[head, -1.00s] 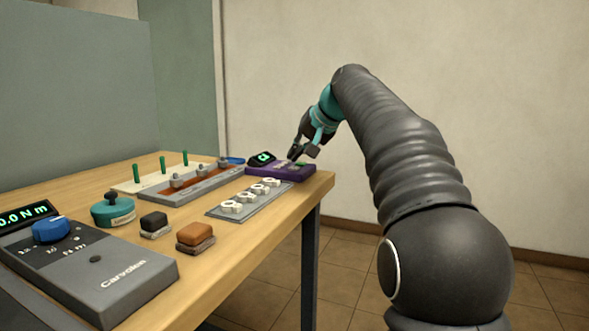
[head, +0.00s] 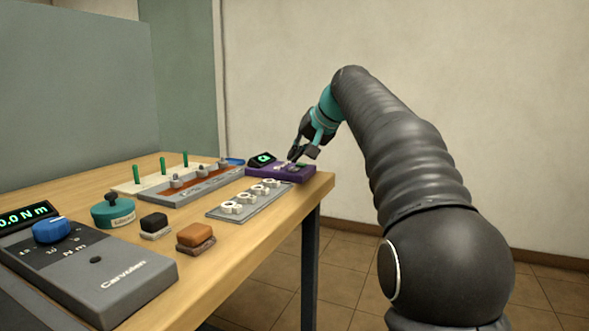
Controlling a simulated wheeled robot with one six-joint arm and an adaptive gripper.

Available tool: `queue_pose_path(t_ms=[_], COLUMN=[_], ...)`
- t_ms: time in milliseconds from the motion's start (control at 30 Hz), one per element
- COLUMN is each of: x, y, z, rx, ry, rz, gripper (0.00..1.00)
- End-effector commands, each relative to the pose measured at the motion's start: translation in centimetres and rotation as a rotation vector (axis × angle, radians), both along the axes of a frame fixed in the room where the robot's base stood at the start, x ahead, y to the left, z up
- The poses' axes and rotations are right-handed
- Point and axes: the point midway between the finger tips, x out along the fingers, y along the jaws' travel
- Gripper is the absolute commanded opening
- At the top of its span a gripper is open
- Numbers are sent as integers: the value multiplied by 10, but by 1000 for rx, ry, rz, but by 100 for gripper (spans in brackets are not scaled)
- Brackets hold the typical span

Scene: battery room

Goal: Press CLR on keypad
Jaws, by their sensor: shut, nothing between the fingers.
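The keypad (head: 262,171) is a purple box with a small dark display showing a green character, at the far right corner of the table. Its keys are small and partly hidden behind my fingers, and I cannot read a CLR label. A green key shows near its right end. My gripper (head: 299,157) is shut and empty, pointing down at the keypad's top. I cannot tell whether the fingertips touch a key.
A grey plate with white ring-shaped parts (head: 250,199) lies in front of the keypad. A long grey tray (head: 190,186), a board with green pegs (head: 130,186), a teal knob (head: 113,213), black (head: 154,222) and orange (head: 195,236) blocks and a grey meter (head: 120,280) fill the table.

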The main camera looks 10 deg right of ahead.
Motion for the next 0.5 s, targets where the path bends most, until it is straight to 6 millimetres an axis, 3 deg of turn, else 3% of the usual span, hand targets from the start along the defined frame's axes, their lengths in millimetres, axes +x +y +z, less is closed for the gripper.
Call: queue_pose_path(t_ms=[500], x=[0], y=[0], z=[-9], rx=[0], ry=[1], rz=[1], gripper=[0])
